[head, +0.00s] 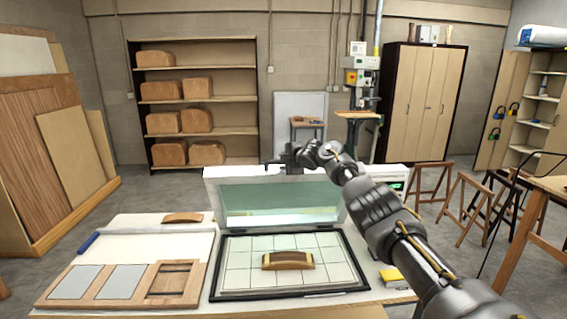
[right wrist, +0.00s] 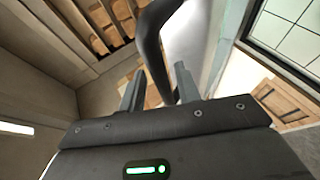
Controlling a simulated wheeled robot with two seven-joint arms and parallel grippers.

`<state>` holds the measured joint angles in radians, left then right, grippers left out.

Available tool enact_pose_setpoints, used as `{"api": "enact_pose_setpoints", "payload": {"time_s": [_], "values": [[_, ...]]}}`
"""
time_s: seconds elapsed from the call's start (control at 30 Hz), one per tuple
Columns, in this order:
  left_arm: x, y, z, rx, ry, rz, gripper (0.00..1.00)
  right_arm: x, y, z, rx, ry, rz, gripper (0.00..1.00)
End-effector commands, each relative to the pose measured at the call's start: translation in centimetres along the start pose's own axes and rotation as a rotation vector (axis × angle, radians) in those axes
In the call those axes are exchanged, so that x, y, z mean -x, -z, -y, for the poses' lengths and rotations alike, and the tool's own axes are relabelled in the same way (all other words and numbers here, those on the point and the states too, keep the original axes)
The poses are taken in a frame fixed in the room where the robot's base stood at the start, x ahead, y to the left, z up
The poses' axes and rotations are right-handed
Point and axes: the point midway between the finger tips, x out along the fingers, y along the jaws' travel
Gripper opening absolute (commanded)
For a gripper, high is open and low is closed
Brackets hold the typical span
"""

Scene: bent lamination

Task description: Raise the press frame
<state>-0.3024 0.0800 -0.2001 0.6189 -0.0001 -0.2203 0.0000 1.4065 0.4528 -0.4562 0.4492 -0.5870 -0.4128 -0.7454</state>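The press frame (head: 209,187) is white-edged with a clear greenish sheet (head: 280,200). It stands steeply tilted up behind the black-rimmed press bed (head: 232,289). A curved brown workpiece on a form (head: 288,260) lies on the bed's white grid. My right arm reaches over to the frame's top edge, with the right gripper (head: 288,160) there. In the right wrist view, a dark curved handle (right wrist: 153,50) passes between the two fingers of the right gripper (right wrist: 158,88). The fingers stand apart, with a gap beside the handle. My left gripper is not in view.
Left of the bed lie a wooden panel with inset plates (head: 190,301), a blue-handled tool (head: 89,243) and a curved wood piece (head: 182,217). A yellow object (head: 393,278) sits at the right. Shelves (head: 230,100) and a cabinet (head: 420,100) stand far behind.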

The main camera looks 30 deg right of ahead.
Motion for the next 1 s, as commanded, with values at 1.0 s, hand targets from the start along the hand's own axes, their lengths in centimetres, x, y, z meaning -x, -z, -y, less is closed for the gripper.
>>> {"api": "enact_pose_setpoints", "payload": {"time_s": [1.0], "values": [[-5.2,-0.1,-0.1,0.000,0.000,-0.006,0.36,8.7,0.2,0.2,0.003,-0.002,-0.002,0.36]]}}
